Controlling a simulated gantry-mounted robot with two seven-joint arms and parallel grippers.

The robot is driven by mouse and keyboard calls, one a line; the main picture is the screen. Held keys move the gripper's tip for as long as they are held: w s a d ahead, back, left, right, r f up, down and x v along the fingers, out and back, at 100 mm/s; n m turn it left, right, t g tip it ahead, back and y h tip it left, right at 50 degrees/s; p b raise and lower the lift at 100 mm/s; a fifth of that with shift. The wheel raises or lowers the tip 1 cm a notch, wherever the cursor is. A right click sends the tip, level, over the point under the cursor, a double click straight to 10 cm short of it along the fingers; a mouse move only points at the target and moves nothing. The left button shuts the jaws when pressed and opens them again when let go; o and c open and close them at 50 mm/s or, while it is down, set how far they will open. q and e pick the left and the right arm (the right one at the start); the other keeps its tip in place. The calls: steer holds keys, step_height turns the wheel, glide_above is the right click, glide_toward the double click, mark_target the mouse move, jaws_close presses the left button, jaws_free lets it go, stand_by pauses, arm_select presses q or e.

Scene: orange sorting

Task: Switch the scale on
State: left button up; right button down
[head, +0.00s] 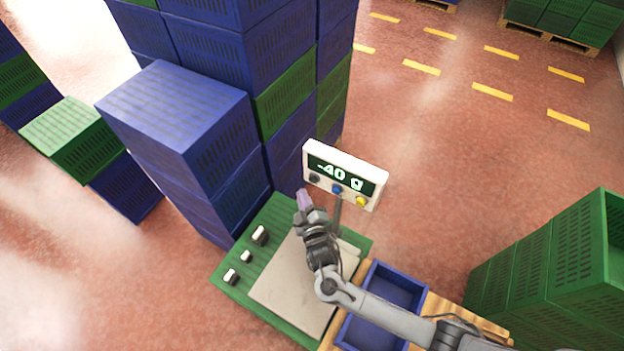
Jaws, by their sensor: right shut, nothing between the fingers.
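The scale's display unit (375,170) is a white box on a thin post behind the weighing plate. Its screen is lit and reads about "-40 g". Below the screen are a dark button (314,178), a blue button (337,189) and a yellow button (362,201). The beige weighing plate (285,285) looks empty, though my right arm covers part of it. My right gripper (303,196) is shut and empty, its purplish fingertips just below the dark button. I cannot tell whether they touch the unit. My left gripper is not in view.
Several small metal weights (245,256) stand on the green base (275,218) left of the plate. An empty blue crate (400,283) lies right of the plate, under my right arm. Tall stacks of blue and green crates (190,120) rise close behind left. Green crates (560,260) stand at right.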

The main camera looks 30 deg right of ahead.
steer(key=shift+s+a, duration=0.8)
steer(key=shift+a, duration=0.3)
